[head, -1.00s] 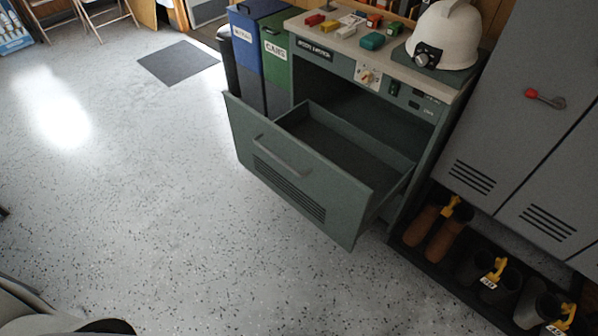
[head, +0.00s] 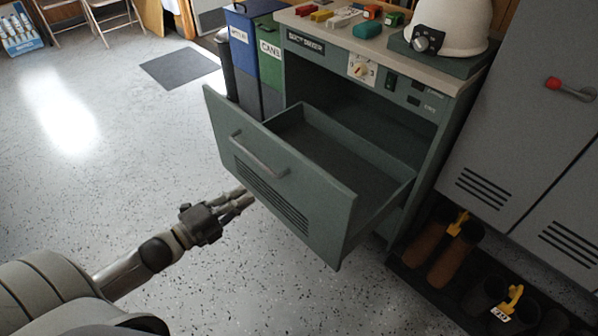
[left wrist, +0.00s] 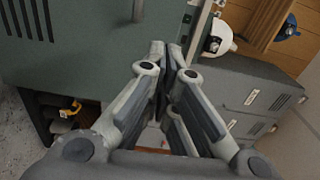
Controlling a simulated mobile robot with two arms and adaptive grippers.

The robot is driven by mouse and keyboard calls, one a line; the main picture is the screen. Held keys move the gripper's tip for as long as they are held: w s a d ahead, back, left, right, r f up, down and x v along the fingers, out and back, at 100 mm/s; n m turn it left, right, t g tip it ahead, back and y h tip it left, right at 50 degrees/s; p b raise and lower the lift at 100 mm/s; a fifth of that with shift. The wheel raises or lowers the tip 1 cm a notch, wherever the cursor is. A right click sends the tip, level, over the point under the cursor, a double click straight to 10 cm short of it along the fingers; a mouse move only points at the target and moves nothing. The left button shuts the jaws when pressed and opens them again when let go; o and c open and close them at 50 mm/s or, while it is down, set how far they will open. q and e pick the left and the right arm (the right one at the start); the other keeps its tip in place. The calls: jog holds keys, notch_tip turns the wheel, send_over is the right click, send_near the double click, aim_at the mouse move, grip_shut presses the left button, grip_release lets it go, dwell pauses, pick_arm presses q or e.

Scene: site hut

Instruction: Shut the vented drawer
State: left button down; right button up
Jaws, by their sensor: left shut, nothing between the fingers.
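The vented drawer (head: 318,202) is grey-green, with a bar handle (head: 257,156) and a row of slots low on its front. It stands pulled well out of the green cabinet (head: 428,133), and its inside looks empty. My left gripper (head: 245,197) is shut and empty, in front of the drawer's lower left part in the head view. Whether it touches the front is hard to tell. In the left wrist view the closed fingers (left wrist: 172,48) lie over the drawer front (left wrist: 90,45), near its edge. My right gripper is out of view.
Blue and green bins (head: 243,57) stand left of the cabinet. Grey lockers (head: 520,130) stand at the right, with boots on a dark tray (head: 412,275) below. A white helmet (head: 452,27) and small blocks sit on the worktop.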

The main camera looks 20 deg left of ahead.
pick_arm(q)
jog(key=b, duration=0.1)
send_near(294, 163)
jog(key=x, duration=0.5)
jog(key=shift+w+a+f, duration=0.1)
jog(key=shift+a, duration=0.1)
jog(key=shift+w+d, duration=0.25)
jog(key=shift+w, duration=0.4)
jog(key=shift+w+d+b, duration=0.15)
jog(key=shift+w+b, duration=0.15)
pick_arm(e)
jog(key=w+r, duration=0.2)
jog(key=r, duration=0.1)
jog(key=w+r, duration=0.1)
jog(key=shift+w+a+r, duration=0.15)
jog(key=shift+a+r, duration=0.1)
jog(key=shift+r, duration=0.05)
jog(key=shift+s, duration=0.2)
pick_arm(q)
jog(key=shift+w+d, duration=0.1)
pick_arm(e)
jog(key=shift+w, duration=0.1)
